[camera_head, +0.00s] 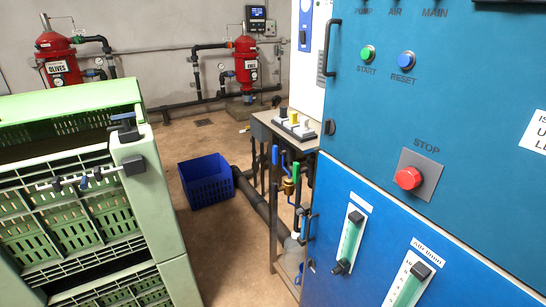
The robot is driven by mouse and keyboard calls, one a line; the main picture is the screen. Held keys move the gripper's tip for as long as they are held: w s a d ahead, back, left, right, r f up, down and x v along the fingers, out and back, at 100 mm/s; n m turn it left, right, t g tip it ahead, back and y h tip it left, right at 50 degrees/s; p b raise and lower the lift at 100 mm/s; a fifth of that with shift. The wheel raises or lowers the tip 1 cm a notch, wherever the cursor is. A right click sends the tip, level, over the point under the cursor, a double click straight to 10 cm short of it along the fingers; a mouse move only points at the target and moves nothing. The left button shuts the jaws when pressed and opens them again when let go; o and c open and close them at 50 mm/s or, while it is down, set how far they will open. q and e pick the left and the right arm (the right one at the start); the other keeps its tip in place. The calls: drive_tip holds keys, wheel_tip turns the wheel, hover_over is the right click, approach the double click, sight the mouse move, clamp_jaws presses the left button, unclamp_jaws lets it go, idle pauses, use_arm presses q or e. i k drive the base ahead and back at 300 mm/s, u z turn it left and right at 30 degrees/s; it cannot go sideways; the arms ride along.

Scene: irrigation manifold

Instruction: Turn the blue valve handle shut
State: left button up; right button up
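A small blue valve handle (275,155) stands upright on the pipework beside the grey metal stand, near the middle of the view. A green handle (296,170) stands just to its right. A brass-coloured valve body (289,187) sits below them on the pipes. The handle is small here, and its exact angle to its pipe is hard to tell. Neither of my grippers shows in the head view, and nothing is seen touching the handle.
A blue cabinet (462,95) with a red stop button (408,178) fills the right. Stacked green crates (155,205) block the left. A blue basket (206,181) stands on the floor between. Red filter tanks (246,66) stand behind. Floor in front of the basket is clear.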

sight(275, 155)
drive_tip(key=u, duration=0.7)
drive_tip(key=k, duration=0.9)
drive_tip(key=u, duration=0.8)
drive_tip(key=k, duration=0.3)
drive_tip(key=z, duration=0.25)
drive_tip(key=i, duration=1.55)
drive_tip(key=z, duration=1.8)
drive_tip(key=i, duration=0.7)
drive_tip(key=z, duration=0.9)
